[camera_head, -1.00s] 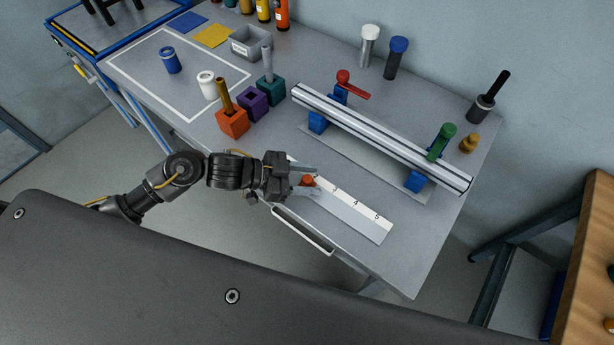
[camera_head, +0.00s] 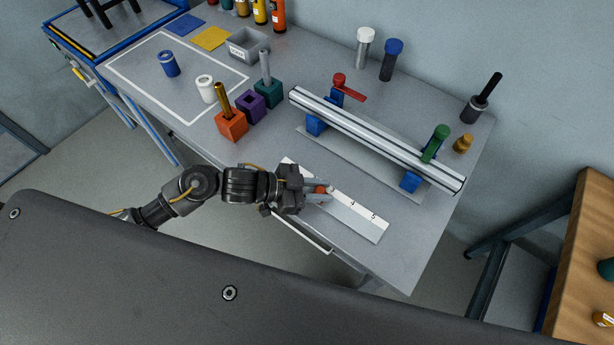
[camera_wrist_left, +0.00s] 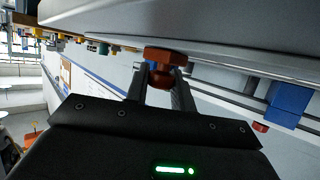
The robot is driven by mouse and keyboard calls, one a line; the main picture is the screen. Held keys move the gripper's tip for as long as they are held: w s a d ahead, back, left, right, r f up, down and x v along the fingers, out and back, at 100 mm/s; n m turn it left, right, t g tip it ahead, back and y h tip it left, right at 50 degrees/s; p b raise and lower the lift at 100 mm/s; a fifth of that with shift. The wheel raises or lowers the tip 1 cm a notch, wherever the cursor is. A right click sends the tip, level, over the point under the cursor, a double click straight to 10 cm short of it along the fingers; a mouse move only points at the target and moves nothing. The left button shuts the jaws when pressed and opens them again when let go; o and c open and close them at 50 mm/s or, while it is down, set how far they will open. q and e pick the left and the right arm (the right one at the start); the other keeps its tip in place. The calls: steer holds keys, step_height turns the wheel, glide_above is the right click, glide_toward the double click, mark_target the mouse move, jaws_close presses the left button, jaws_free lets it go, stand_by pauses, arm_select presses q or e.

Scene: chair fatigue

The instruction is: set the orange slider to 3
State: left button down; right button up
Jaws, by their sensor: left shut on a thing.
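The orange slider (camera_head: 321,190) sits on a white numbered scale (camera_head: 362,218) near the front edge of the table. My left gripper (camera_head: 318,190) is shut on the slider. In the left wrist view, the slider's orange knob (camera_wrist_left: 165,57) sits between the two fingertips (camera_wrist_left: 163,72). In the head view the marks 4 and 5 show to the right of the slider. The gripper hides the part of the scale around the slider, so the exact mark under it cannot be read. My right gripper is not in view.
A silver rail (camera_head: 375,138) on blue clamps with red and green handles lies behind the scale. Orange (camera_head: 231,125), purple (camera_head: 250,106) and teal (camera_head: 268,93) blocks stand to the left. The table right of the scale is clear.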

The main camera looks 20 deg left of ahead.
arm_select(q)
steer(key=shift+s+d, duration=0.3)
steer(key=shift+d, duration=0.5)
steer(key=c, duration=1.2)
jaws_free()
steer(key=b+v, duration=0.1)
steer(key=v, duration=1)
